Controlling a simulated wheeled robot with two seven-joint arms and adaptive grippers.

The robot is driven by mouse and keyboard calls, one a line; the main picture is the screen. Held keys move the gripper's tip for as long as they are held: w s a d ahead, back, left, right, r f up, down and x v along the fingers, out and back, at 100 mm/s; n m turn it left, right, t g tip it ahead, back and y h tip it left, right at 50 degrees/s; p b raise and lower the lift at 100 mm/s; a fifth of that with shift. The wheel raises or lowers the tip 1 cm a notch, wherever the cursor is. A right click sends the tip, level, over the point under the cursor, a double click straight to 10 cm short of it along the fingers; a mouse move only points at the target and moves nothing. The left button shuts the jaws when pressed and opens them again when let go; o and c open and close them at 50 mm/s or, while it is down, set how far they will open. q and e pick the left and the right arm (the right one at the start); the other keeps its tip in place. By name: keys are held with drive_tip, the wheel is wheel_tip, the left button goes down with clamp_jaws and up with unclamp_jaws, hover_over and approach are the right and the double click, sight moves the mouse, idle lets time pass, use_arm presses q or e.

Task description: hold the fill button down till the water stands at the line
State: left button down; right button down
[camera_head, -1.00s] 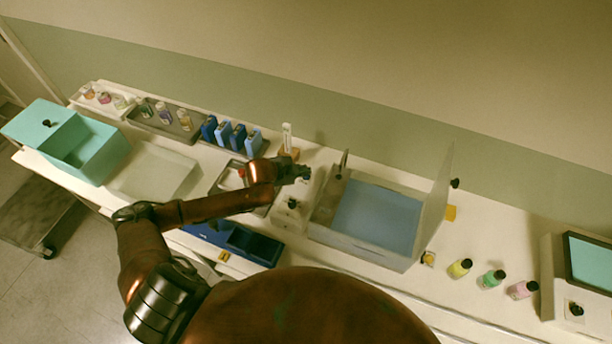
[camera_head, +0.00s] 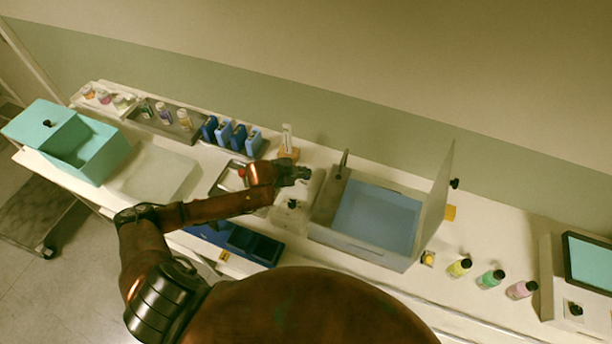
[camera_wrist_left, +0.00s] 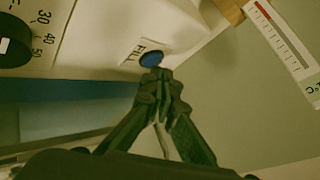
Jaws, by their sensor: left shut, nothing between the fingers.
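The blue round fill button (camera_wrist_left: 152,59), with the word FILL printed beside it, sits on a pale panel in the left wrist view. My left gripper (camera_wrist_left: 160,76) is shut and empty, with its fingertips at the button's lower edge; I cannot tell whether they press it. In the head view my left gripper (camera_head: 303,174) is beside the left end of an open box-like bath (camera_head: 320,222) with a raised clear lid. Blue water (camera_head: 378,215) shows inside the bath. The fill line cannot be made out. My right gripper is not in view.
A dial (camera_wrist_left: 12,42) with numbers is on the same panel, and a thermometer card (camera_wrist_left: 285,45) is close by. Yellow, green and pink bottles (camera_head: 490,279) stand right of the bath. A teal box (camera_head: 95,160) is far left.

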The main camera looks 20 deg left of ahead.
use_arm(q)
drive_tip(key=shift+f, duration=0.4)
idle(0.5)
idle(0.7)
drive_tip(key=shift+r+p, duration=0.85)
drive_tip(key=shift+p, duration=0.2)
wheel_tip(320, 180, up, 5)
drive_tip(key=p, duration=0.5)
idle(0.3)
